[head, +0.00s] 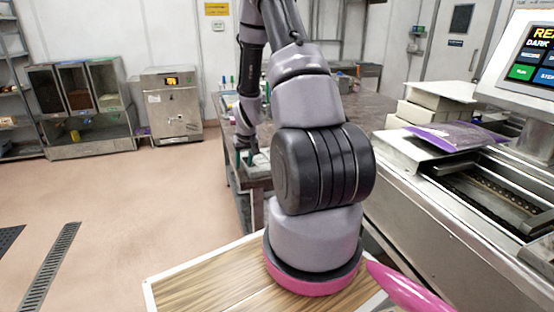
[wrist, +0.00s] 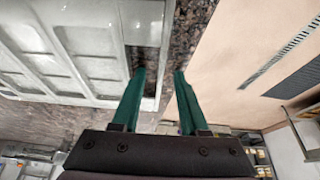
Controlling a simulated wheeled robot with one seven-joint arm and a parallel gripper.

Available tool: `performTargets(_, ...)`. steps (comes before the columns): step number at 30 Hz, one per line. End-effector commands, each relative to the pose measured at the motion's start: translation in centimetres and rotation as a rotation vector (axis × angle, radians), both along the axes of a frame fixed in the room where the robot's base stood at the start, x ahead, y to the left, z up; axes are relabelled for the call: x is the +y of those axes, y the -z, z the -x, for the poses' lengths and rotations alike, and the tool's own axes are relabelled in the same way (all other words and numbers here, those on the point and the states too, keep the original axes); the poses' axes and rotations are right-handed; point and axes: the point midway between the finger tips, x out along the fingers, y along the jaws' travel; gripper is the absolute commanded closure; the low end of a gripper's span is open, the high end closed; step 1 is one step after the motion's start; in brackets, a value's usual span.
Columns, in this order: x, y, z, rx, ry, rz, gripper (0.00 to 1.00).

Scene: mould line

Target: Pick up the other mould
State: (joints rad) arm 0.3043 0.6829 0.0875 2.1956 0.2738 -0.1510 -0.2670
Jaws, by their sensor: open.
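A pale, translucent mould (wrist: 90,45) with a grid of shallow cavities lies on a dark speckled stone tabletop (wrist: 200,20), filling the left of the wrist view. My gripper (wrist: 159,72) has two green fingers, spread apart with nothing held between them. In the wrist view the left finger overlaps the mould near its right side. The right finger shows over bare stone beyond the mould's right edge. I cannot tell how high the fingertips are above it. In the head view my gripper (head: 245,154) is small, beside a pale mould (head: 262,160) at the table's near corner.
A steel machine with a screen (head: 533,62) stands at the right, with a purple packet (head: 455,135) and pale boxes on it. A bin cabinet (head: 75,105) and a steel unit (head: 172,105) stand by the back wall.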

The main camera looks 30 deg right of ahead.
Motion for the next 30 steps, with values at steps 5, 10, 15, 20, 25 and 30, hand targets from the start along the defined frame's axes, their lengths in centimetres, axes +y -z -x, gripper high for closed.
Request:
performTargets(5, -0.01, 0.18, -0.01, 0.0, 0.0, 0.0, 0.75)
performTargets(10, -0.01, 0.17, 0.0, 0.0, 0.0, 0.0, 1.0)
performTargets(15, -0.01, 0.16, 0.0, 0.0, 0.0, 0.0, 1.0)
performTargets(20, -0.01, 0.15, -0.01, 0.0, 0.0, 0.0, 1.0)
performTargets(25, -0.01, 0.15, -0.01, 0.0, 0.0, 0.0, 1.0)
performTargets(30, -0.01, 0.14, -0.01, 0.0, 0.0, 0.0, 1.0)
